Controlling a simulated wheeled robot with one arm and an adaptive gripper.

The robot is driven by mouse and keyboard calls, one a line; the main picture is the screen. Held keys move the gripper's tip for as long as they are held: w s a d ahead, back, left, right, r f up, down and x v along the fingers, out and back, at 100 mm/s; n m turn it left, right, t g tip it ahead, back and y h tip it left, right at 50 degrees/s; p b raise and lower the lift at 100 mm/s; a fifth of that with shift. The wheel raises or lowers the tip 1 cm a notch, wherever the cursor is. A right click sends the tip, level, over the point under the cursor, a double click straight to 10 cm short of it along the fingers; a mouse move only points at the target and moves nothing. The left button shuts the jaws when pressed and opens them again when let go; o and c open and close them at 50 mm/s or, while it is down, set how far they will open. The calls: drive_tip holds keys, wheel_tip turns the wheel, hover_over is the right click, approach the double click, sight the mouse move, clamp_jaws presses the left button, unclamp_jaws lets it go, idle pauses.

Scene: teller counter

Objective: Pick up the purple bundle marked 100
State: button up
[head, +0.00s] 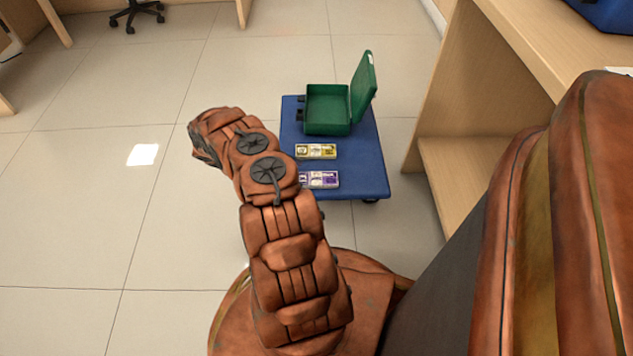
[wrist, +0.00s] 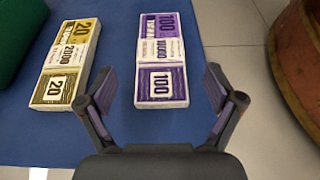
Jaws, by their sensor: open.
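The purple bundle (wrist: 161,62) marked 100 lies flat on the blue platform of a low cart (wrist: 120,132). In the wrist view it lies ahead of my gripper (wrist: 163,95), roughly centred between the two spread fingers. My gripper is open and empty, and the fingers appear apart from the bundle. In the head view the purple bundle (head: 322,180) shows near the cart's front edge, its left end partly hidden by my arm. My gripper's fingers are hidden in the head view.
A yellow bundle (wrist: 66,62) marked 20 lies left of the purple one, with a gap between them. An open green box (head: 327,112) stands behind both on the cart. A wooden counter (head: 465,150) stands to the right. Tiled floor (head: 90,200) at the left is clear.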

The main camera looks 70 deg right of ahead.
sight(316, 178)
drive_tip(key=b+x, duration=0.2)
drive_tip(key=x, duration=0.3)
drive_tip(key=shift+w+f+b, duration=0.1)
drive_tip(key=shift+b, duration=0.2)
drive_tip(key=shift+s+d+f, duration=0.1)
drive_tip(key=shift+s+d, duration=0.05)
drive_tip(key=shift+s, duration=0.3)
drive_tip(key=shift+c, duration=0.2)
drive_tip(key=c, duration=1.2)
drive_tip(key=shift+c, duration=0.2)
